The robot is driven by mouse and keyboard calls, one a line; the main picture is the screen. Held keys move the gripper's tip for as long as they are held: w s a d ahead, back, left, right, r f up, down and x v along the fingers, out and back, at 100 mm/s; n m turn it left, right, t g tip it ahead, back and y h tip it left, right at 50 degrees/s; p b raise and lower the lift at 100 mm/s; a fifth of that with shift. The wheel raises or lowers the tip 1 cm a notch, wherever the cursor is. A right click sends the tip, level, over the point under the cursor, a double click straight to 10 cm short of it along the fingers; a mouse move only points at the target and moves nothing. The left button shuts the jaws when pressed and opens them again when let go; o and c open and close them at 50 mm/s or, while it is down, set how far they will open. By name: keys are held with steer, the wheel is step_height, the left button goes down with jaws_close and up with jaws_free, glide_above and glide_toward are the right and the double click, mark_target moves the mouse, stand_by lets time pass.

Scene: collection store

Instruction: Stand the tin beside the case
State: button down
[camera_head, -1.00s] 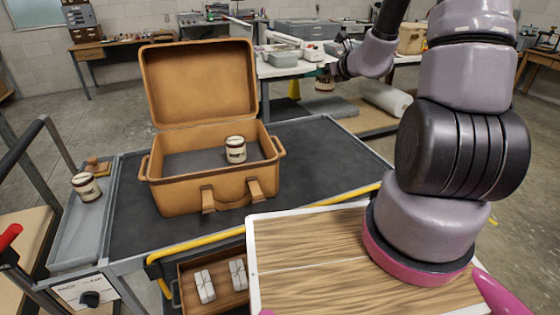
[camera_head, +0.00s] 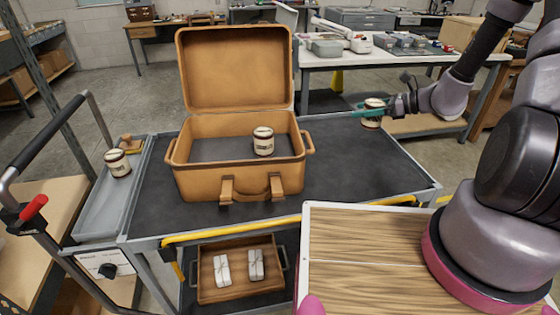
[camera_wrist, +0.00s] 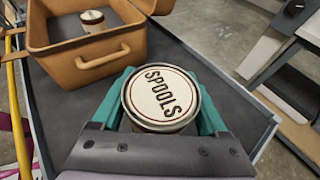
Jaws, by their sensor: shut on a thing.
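The case (camera_head: 240,186) is an open tan suitcase on a cart's dark top, its lid standing up at the back. One cream tin (camera_head: 263,142) with dark bands is inside it. My gripper (camera_head: 372,112) is shut on another such tin (camera_head: 373,104) to the right of the case, near the cart top's right side. In the wrist view this tin (camera_wrist: 161,96) has a lid reading "SPOOLS", sits upright between my teal fingers, and the case (camera_wrist: 95,62) is to its upper left. Whether the held tin touches the cart top cannot be told.
A third tin (camera_head: 117,163) and a wooden-handled item (camera_head: 130,142) lie in the cart's grey side tray (camera_head: 100,205). The dark cart top (camera_head: 345,165) is clear right of the case. A lower drawer (camera_head: 238,291) holds white bundles. A white table (camera_head: 330,62) stands behind.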

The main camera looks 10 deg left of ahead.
steer(key=s+a+f+n+g+y, duration=0.1)
steer(key=s+f+n+g, duration=0.2)
steer(key=s, duration=0.1)
glide_above(352, 163)
step_height(352, 163, down, 10)
steer(key=shift+f, duration=0.1)
stand_by(0.3)
steer(key=shift+f, duration=0.15)
jaws_free()
